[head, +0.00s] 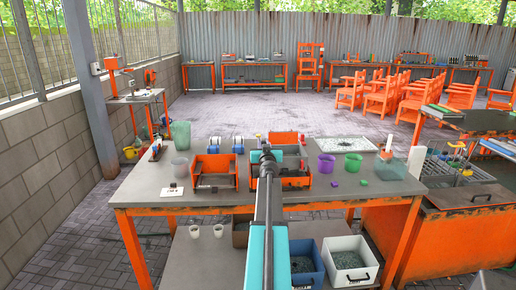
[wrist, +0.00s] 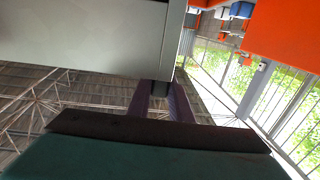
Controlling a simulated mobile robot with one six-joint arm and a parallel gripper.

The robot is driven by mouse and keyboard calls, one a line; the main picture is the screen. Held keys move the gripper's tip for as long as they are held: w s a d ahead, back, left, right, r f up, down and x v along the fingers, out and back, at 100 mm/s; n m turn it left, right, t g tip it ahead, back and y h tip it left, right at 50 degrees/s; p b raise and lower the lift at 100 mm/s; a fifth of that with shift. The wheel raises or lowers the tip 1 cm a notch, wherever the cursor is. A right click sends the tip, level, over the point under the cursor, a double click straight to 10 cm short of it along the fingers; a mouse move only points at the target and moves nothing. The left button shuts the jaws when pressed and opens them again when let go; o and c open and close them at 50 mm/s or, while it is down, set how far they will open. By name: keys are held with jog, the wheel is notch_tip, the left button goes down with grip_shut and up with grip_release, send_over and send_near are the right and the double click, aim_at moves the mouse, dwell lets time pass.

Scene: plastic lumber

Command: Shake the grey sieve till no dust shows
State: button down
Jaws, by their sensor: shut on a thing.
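In the head view my arm reaches forward over the table, and my gripper (head: 266,152) is at the orange boxes, partly hidden by the arm. In the wrist view my gripper (wrist: 162,104) has its two dark purplish fingers shut on a small dark grey piece (wrist: 161,88). A large plain pale grey panel (wrist: 80,40) fills the upper left there, close to the fingers. I cannot tell whether the piece or the panel belongs to the grey sieve. No dust can be made out on them.
Orange boxes stand left (head: 213,172) and right (head: 296,182) of my arm. Purple cups (head: 326,163), a green cup (head: 353,162) and a clear tub (head: 389,167) are to the right. Blue (head: 307,264) and white (head: 350,262) bins sit below. The table's front left is fairly clear.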

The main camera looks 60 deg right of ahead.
jog(key=c, duration=1.6)
grip_release()
jog(key=shift+s, duration=0.1)
jog(key=shift+a, duration=0.1)
jog(key=shift+b+v, duration=1.15)
jog(key=shift+v, duration=5.65)
